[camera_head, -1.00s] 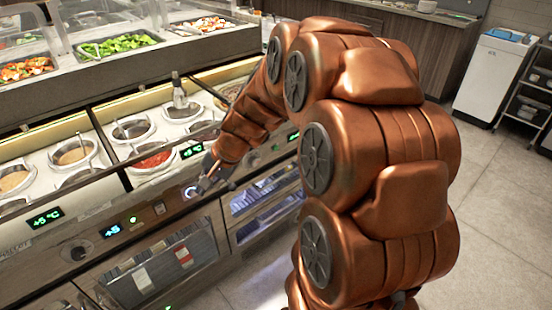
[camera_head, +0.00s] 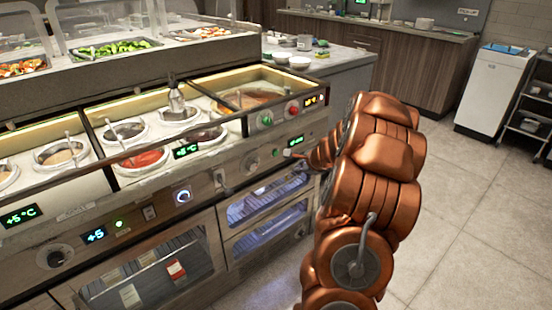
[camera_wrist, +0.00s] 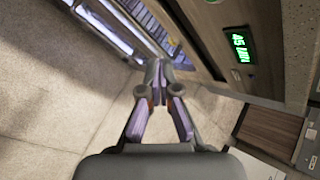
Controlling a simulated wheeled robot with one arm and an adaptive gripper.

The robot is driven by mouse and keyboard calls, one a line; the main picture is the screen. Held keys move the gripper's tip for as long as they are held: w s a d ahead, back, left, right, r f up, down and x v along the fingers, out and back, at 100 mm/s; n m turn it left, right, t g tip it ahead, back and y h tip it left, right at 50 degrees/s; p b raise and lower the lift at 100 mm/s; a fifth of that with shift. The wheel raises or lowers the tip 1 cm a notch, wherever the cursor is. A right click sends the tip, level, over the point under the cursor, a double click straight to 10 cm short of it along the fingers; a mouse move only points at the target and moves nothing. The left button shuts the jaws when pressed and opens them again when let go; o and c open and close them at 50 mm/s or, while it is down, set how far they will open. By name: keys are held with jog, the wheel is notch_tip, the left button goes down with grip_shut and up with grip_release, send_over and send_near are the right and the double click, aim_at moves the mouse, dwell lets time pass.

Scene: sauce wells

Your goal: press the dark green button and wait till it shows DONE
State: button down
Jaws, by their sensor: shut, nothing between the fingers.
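A round green button (camera_head: 265,118) sits on the upper front panel of the counter, left of a round red button (camera_head: 292,108). A small amber display (camera_head: 312,100) is right of the red button; its text is too small to read. The green button does not show clearly in the wrist view.
A green display (camera_head: 295,141) is just above my gripper; it also shows in the wrist view (camera_wrist: 238,46). A dark knob (camera_head: 252,162) and a lit round control (camera_head: 183,196) are to the left. Sauce wells line the counter top. Open floor lies right.

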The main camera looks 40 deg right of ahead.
aim_at(275, 153)
jog(key=shift+d, duration=0.15)
jog(key=w+p, duration=0.3)
jog(key=w, duration=0.5)
jog(key=shift+w+p, duration=0.4)
jog(key=shift+w, duration=0.1)
dwell(1.5)
jog(key=shift+w+d+p, duration=0.1)
jog(key=shift+w+p, duration=0.2)
jog(key=shift+p, duration=0.1)
